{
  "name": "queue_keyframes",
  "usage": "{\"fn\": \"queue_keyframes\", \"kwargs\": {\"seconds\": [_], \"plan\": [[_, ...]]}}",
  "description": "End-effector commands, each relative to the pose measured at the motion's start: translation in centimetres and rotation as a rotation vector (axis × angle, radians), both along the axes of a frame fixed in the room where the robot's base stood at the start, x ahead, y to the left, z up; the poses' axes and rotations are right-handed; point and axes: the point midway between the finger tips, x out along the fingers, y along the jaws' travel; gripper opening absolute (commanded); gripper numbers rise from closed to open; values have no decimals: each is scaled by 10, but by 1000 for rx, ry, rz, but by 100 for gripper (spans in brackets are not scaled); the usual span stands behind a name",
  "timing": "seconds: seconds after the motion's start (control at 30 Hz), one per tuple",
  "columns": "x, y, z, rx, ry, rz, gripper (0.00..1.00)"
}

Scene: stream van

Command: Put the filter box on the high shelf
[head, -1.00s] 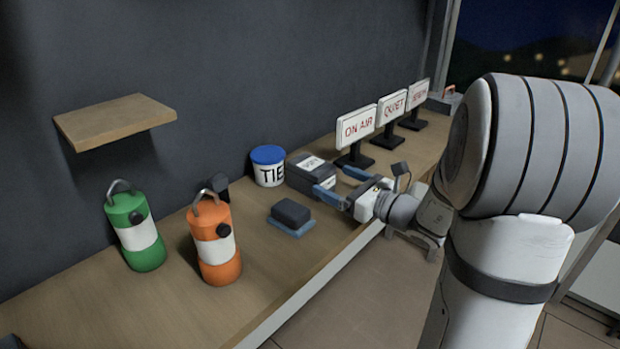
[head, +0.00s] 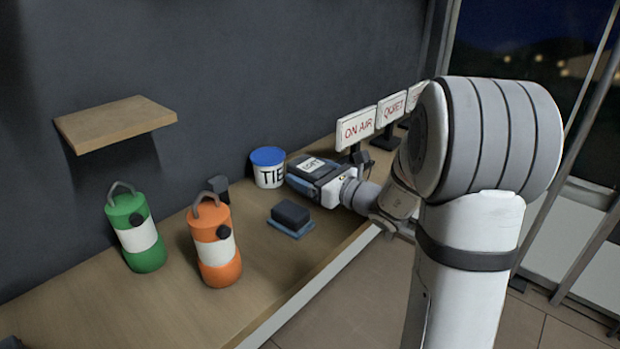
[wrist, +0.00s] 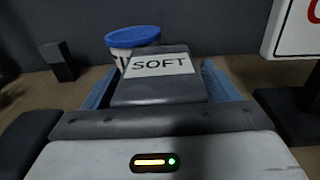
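The filter box (head: 318,165) appears to be the dark grey box with a white label; the label reads SOFT in the wrist view (wrist: 158,88). It sits on the bench beside the white tub. My gripper (head: 308,183) is around the box, with one blue finger along each side. In the wrist view my gripper (wrist: 165,88) shows a narrow gap between the box and the right finger; the left finger is very close to it or touching. The high shelf (head: 115,122) is a bare wooden board on the dark wall, at the left of the head view.
A white tub with blue lid (head: 268,168) stands close to the box. A black block on a blue base (head: 290,217) lies in front.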

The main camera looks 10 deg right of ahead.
Motion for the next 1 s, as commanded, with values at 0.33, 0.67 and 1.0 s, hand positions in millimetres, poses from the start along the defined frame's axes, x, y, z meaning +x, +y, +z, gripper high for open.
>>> {"fn": "queue_keyframes", "kwargs": {"seconds": [0.33,0.67,1.0], "plan": [[0,-1,0,0,0,-1,52],[0,-1,1,0,-1,-1,27],[0,-1,26,-3,-6,-1,27]]}}
